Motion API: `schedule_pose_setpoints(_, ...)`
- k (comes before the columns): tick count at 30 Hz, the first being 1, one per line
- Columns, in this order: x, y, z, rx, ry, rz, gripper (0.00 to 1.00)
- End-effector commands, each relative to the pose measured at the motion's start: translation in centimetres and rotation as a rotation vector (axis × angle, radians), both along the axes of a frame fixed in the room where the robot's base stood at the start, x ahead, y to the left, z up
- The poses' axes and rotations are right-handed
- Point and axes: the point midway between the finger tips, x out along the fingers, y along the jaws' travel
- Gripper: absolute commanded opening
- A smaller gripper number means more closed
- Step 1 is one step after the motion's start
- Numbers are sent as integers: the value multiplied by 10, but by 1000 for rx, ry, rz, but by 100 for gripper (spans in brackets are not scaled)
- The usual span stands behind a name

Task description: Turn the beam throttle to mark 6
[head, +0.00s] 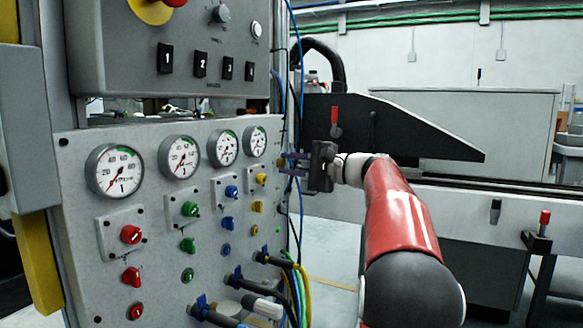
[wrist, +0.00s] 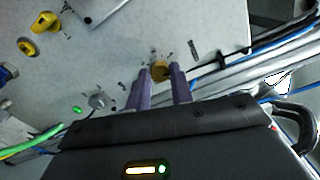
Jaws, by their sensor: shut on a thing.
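In the head view my gripper (head: 284,164) reaches in from the right to the panel's right edge, and the knob is mostly hidden there by the fingers. The marks and the knob's pointer are too small to read in either view.
The grey panel (head: 75,210) carries several round gauges and coloured knobs left of my gripper. Black cables (head: 240,283) and blue hoses hang below and beside it. A grey knob (wrist: 97,101) and a yellow valve knob (wrist: 45,22) lie near in the wrist view.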

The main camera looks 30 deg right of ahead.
Motion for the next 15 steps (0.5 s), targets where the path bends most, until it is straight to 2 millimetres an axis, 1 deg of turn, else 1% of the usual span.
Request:
schedule_pose_setpoints(11, 0, 0, -2, -3, 1, 1, 0)
schedule_pose_setpoints(12, 0, 0, -1, -3, 1, 1, 27)
schedule_pose_setpoints(15, 0, 0, -1, -3, 0, 1, 41)
